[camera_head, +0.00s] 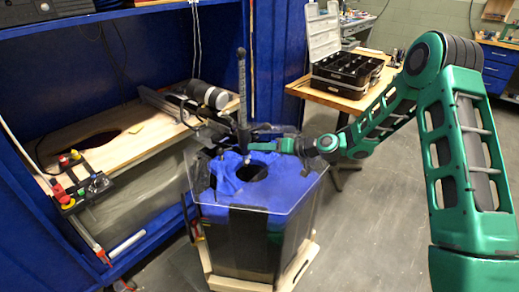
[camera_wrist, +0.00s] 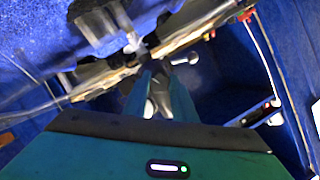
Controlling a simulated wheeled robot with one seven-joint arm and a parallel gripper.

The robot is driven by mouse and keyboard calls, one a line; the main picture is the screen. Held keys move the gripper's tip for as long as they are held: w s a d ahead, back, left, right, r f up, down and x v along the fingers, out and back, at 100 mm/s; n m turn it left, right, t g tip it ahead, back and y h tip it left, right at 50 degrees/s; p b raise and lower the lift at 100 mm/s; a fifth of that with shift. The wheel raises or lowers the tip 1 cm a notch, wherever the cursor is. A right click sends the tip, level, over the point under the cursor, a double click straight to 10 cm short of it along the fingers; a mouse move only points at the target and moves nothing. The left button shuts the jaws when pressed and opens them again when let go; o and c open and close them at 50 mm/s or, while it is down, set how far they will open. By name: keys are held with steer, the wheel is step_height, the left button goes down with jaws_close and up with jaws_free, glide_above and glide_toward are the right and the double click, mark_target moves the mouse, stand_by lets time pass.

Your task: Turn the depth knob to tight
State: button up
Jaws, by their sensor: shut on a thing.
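A dark upright post (camera_head: 242,95) with marks along it stands at the tank's top edge. My gripper (camera_head: 250,147) reaches in from the right at the post's lower part, just above the blue tank top. In the wrist view my two fingers (camera_wrist: 149,66) are close together, shut on a small part at the clamp (camera_wrist: 126,62). I take this part to be the depth knob; the fingers mostly hide it. Its turn position cannot be read.
The clear-walled tank (camera_head: 240,245) with a blue top stands below my gripper. A wooden bench (camera_head: 85,165) with a switch panel (camera_head: 80,188) is at left. A table (camera_head: 355,98) with an open black case (camera_head: 345,72) is behind. Grey floor (camera_head: 375,240) is free at right.

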steer(key=m+y, duration=0.1)
steer(key=m, duration=0.1)
steer(key=m+y, duration=0.1)
steer(key=m, duration=0.1)
steer(key=shift+w+d+f+g, duration=0.15)
steer(key=shift+d+g, duration=0.05)
steer(key=shift+g, duration=0.2)
stand_by(0.4)
steer(key=o, duration=1)
steer(key=shift+o, duration=0.2)
steer(key=v, duration=1)
steer(key=shift+d, duration=0.35)
